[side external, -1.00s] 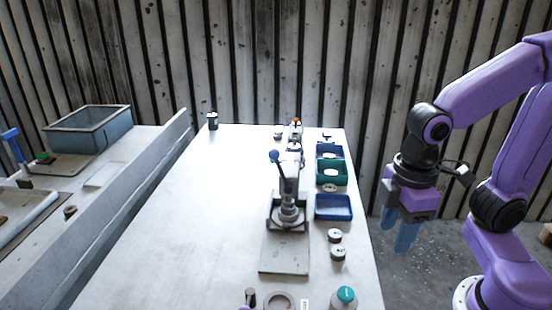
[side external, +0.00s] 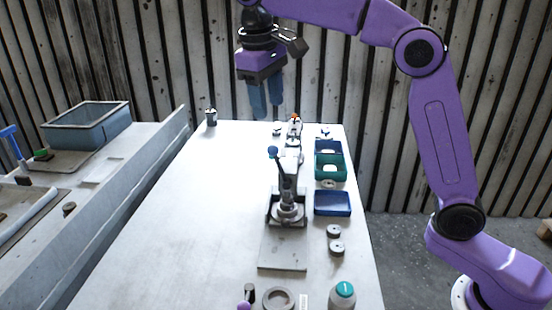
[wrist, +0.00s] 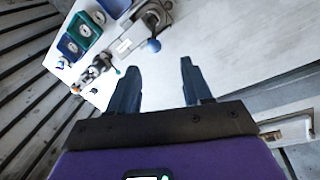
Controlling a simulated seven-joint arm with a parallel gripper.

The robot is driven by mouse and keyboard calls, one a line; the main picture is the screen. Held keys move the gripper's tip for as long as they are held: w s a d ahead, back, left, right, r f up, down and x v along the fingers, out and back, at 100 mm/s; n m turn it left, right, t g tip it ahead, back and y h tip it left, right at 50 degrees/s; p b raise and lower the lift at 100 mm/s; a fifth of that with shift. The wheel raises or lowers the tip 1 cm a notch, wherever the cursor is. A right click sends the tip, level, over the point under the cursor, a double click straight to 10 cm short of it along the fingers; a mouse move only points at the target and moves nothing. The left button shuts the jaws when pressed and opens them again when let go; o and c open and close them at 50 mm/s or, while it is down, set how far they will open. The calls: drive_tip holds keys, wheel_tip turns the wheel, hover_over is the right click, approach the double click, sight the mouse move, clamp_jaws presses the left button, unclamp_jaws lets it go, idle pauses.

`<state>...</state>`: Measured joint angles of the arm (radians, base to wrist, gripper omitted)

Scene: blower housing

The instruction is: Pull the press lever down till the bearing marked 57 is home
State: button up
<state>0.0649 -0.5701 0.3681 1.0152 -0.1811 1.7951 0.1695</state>
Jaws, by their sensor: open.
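The press (side external: 287,205) stands on its grey base plate (side external: 283,252) near the middle of the table. Its lever, with a blue ball knob (side external: 272,152), points up and leans slightly left. The press also shows at the top of the wrist view (wrist: 140,22), with the blue knob (wrist: 154,45). My gripper (side external: 266,112) is open and empty, fingers pointing down, above the far part of the table and well apart from the lever. Its blue fingers also show in the wrist view (wrist: 157,85). The bearing marked 57 cannot be made out; no number is readable.
A blue bin (side external: 332,212) and a teal bin (side external: 318,172) stand right of the press. Round parts (side external: 336,248) lie nearby. A teal-capped bottle (side external: 343,290) and a ring (side external: 278,290) are at the front. A dark cylinder (side external: 210,117) stands far left. The table's left half is clear.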

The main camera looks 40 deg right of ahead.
sight(275, 152)
drive_tip(key=shift+m, duration=0.4)
drive_tip(key=d+f, duration=0.1)
drive_tip(key=f, duration=0.4)
drive_tip(key=w+d+f, duration=0.1)
drive_tip(key=f, duration=0.4)
drive_tip(key=w+d+f, duration=0.1)
drive_tip(key=d+f, duration=0.1)
drive_tip(key=f, duration=0.4)
clamp_jaws()
